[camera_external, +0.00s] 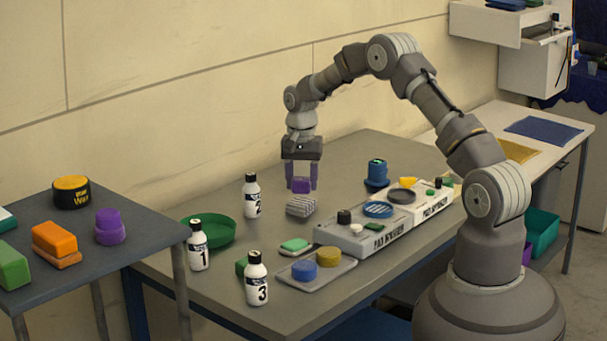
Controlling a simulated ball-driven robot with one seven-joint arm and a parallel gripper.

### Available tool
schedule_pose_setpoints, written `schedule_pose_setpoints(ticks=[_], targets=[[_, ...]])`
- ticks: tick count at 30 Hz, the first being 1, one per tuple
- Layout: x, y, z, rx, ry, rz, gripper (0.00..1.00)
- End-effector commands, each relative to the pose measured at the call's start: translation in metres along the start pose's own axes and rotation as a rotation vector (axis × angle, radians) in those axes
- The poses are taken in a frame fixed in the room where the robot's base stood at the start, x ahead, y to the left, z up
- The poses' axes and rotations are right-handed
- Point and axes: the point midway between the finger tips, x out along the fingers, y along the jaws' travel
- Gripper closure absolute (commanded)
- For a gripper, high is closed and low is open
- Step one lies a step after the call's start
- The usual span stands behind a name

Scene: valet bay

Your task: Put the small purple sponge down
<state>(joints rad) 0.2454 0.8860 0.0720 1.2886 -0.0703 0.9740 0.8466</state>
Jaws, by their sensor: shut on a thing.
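The small purple sponge (301,185) is held between the fingers of my gripper (301,184). My gripper points straight down over the middle of the grey table (345,160). The sponge appears just above and behind a grey striped block (301,206). I cannot tell whether the sponge is clear of the block or of the table top. The fingers are shut on the sponge's sides, and its front face shows between them.
A white bottle (251,196) and a green bowl (208,231) stand left of my gripper. Pad washer units (365,238) stand to its right. A tray (317,270) with blue and yellow pads lies in front. The table's back stretch (345,150) is clear.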

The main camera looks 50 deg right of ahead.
Motion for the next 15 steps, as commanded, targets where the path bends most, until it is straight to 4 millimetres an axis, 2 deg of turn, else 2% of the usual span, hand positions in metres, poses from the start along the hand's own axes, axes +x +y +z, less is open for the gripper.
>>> schedule_pose_setpoints(ticks=[1,3,6,10,15], targets=[[-0.003,0.004,-0.031,0.096,0.002,-0.002,0.76],[-0.007,0.013,-0.065,0.221,0.0,-0.002,0.76],[-0.013,0.027,-0.104,0.37,-0.001,-0.003,0.76],[-0.019,0.043,-0.134,0.497,-0.001,-0.003,0.76],[-0.014,0.053,-0.147,0.564,-0.002,-0.003,0.76]])
